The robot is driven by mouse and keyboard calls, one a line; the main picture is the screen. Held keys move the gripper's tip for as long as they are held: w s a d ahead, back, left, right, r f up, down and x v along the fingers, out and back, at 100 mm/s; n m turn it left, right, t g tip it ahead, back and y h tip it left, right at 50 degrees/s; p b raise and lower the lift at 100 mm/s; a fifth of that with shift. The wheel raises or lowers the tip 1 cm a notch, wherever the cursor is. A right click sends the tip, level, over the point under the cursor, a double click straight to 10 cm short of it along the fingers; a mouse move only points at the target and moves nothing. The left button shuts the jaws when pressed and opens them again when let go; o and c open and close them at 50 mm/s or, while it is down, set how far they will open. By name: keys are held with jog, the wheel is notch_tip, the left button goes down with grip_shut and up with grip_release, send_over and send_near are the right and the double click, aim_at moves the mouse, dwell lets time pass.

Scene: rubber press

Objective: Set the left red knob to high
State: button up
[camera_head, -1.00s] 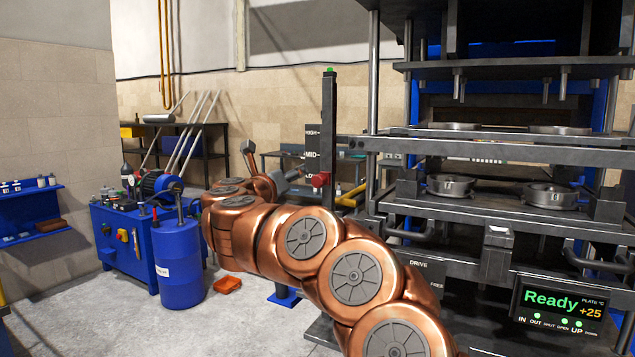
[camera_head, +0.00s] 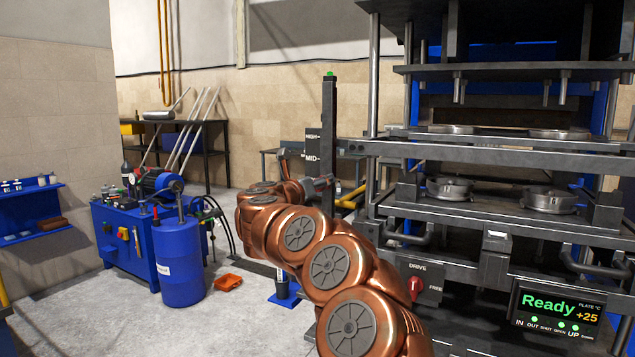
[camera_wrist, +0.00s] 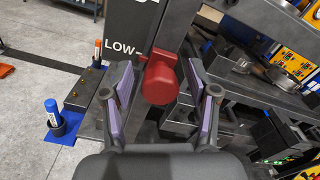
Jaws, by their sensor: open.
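The left red knob (camera_wrist: 161,78) shows in the wrist view between the two open fingers of my gripper (camera_wrist: 161,95). It sits beside the LOW mark on the dark label plate (camera_wrist: 130,30). I see a gap between each finger and the knob, and the gripper looks empty. In the head view my gripper (camera_head: 318,185) is at the dark post (camera_head: 329,110) with the HIGH and MID labels. My gripper and arm hide the knob and the LOW label there.
The press frame (camera_head: 480,145) with its plates stands right of the post. A second red knob (camera_head: 415,287), marked DRIVE and FREE, is on the lower panel. A blue drum (camera_head: 180,265) stands at left. In the wrist view an orange-capped bottle (camera_wrist: 98,52) and a blue bottle (camera_wrist: 53,112) stand at left.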

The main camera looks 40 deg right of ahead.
grip_shut()
dwell(0.6)
